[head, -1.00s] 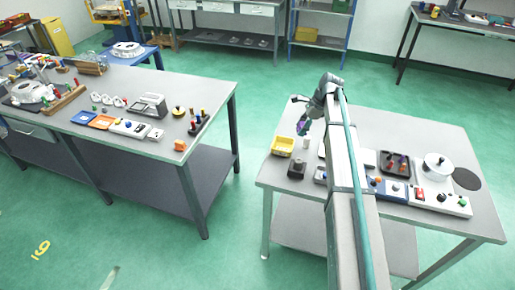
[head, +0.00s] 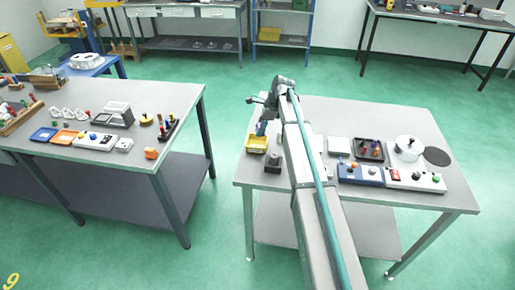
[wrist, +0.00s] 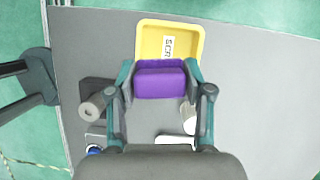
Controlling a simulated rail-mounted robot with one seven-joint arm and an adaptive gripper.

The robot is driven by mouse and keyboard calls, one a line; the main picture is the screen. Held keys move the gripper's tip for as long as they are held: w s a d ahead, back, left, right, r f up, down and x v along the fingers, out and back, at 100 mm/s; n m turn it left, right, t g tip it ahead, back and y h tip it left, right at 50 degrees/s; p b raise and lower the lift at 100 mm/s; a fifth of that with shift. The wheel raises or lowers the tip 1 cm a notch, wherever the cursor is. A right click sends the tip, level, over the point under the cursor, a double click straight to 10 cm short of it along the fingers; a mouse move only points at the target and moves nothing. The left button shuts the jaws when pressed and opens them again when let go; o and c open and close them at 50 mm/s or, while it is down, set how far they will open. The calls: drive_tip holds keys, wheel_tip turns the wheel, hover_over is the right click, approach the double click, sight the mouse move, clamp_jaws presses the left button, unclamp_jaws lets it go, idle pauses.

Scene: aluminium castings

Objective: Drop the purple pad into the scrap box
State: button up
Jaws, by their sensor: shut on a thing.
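The purple pad (wrist: 160,85) is a soft-looking block held between the two fingertips of my gripper (wrist: 159,72) in the wrist view. The scrap box (wrist: 143,42) is a yellow open tray with a white label, partly legible, on its floor. The pad covers the near edge of the box in that view. In the head view, my gripper (head: 262,127) hangs over the yellow box (head: 256,150) at the left end of the right table. The gap between pad and box is hard to judge.
A dark block with a grey cylinder (wrist: 95,108) stands near the box, left of my gripper. A whitish cylinder (wrist: 188,117) stands to the right. Several devices, a dark tray (head: 369,150) and a round white casting (head: 408,147) lie farther right on the table (head: 440,200).

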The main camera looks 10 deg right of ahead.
drive_tip(key=shift+f, duration=0.55)
drive_tip(key=o, duration=1.3)
drive_tip(key=v, duration=1.2)
drive_tip(key=shift+a+r, duration=0.1)
drive_tip(key=shift+a, duration=0.1)
